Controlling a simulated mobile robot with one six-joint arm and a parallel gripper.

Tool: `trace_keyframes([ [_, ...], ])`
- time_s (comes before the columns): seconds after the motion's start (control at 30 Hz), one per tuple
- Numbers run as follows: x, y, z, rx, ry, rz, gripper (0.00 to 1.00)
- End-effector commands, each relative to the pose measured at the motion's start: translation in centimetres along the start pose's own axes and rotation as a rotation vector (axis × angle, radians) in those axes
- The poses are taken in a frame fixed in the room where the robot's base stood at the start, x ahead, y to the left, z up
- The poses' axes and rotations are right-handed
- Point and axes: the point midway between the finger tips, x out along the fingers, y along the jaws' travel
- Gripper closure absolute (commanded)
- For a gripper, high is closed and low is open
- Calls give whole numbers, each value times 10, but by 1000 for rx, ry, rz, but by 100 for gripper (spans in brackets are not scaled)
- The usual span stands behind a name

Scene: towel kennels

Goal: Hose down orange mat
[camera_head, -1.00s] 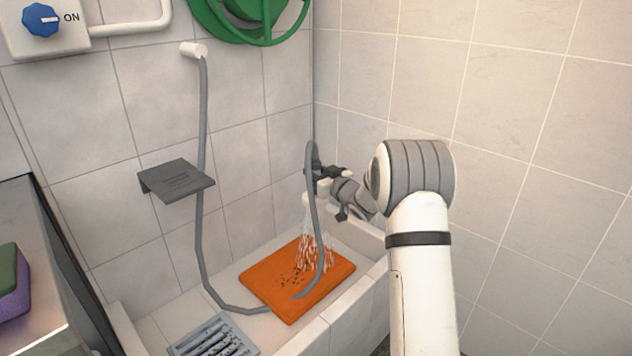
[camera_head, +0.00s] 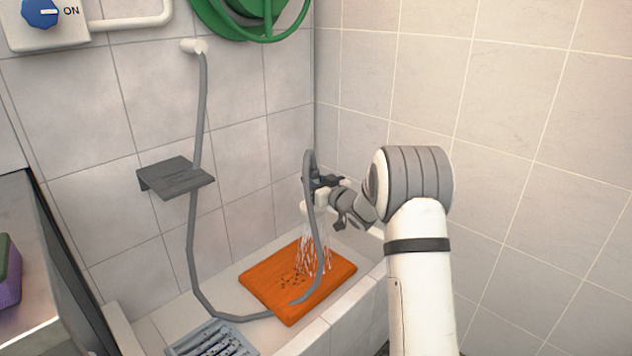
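The orange mat (camera_head: 272,277) lies flat in the white tiled basin. Dark specks show near its middle and left part. My gripper (camera_head: 328,190) is above the mat's right back part, shut on the white spray head (camera_head: 321,199) at the end of the grey hose (camera_head: 196,230). Water (camera_head: 314,247) sprays down from the head onto the mat. The hose loops up over the gripper, hangs in front of the mat and runs back to the wall outlet. The fingertips are partly hidden by the hose.
A blue-grey slatted tray (camera_head: 213,340) with dark specks lies in front of the mat. A grey bracket (camera_head: 175,178) juts from the wall. A blue knob (camera_head: 40,12) marked ON and a green reel (camera_head: 250,15) are above. A metal counter (camera_head: 32,255) holds a sponge (camera_head: 9,272) at left.

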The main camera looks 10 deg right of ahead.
Motion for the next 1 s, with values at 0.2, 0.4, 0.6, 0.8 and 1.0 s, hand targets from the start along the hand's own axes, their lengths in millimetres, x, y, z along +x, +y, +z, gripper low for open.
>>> trace_keyframes([
  [0.2,-1,-10,-1,-1,3,0,100],
  [0.4,-3,-18,-1,-1,3,0,100],
  [0.6,-4,-26,-1,0,2,1,100],
  [0.8,-6,-35,-1,-1,3,1,100],
  [1.0,-7,-42,-1,0,2,2,100],
])
